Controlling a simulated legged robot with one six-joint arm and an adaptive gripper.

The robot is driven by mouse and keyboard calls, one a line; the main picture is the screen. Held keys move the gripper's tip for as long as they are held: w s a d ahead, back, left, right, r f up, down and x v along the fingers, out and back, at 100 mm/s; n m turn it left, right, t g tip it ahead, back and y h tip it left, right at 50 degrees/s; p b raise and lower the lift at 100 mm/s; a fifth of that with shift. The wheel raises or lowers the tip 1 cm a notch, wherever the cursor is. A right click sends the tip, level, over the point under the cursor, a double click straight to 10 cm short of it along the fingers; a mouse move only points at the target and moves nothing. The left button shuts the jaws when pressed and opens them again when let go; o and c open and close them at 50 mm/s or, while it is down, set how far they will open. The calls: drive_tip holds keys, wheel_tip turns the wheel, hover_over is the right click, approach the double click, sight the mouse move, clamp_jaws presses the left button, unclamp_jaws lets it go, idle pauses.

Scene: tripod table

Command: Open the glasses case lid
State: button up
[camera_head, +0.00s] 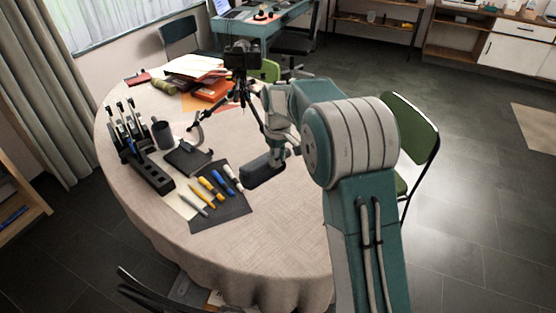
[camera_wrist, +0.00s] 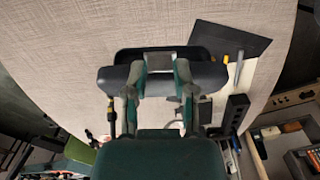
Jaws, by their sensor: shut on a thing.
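The dark glasses case (camera_head: 263,172) lies on the round table, right of the dark sheet with pens. My gripper (camera_head: 283,152) is at its right, upper side, and the arm link partly hides the contact. In the wrist view the case (camera_wrist: 212,75) shows as two long dark bands, one behind the other, and I cannot tell how far its lid is raised. My gripper (camera_wrist: 160,65) reaches over the nearer band with its two fingers spaced apart, shut on the case. A grey patch shows between the fingertips.
The dark sheet with several pens (camera_head: 218,193) lies left of the case. A black tripod with a camera (camera_head: 242,60) stands behind it, near my arm. A black notebook (camera_head: 187,160), a dark cup (camera_head: 162,134) and a pen rack (camera_head: 150,172) are further left. The table's front is bare.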

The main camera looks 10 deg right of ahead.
drive_tip(key=shift+w+a+r, duration=0.25)
drive_tip(key=shift+w+r, duration=0.1)
drive_tip(key=shift+r, duration=0.15)
drive_tip(key=shift+w+a+r, duration=0.2)
drive_tip(key=shift+w+r, duration=0.1)
drive_tip(key=shift+r, duration=0.2)
drive_tip(key=o, duration=0.6)
idle(0.3)
wheel_tip(320, 180, up, 8)
idle(1.4)
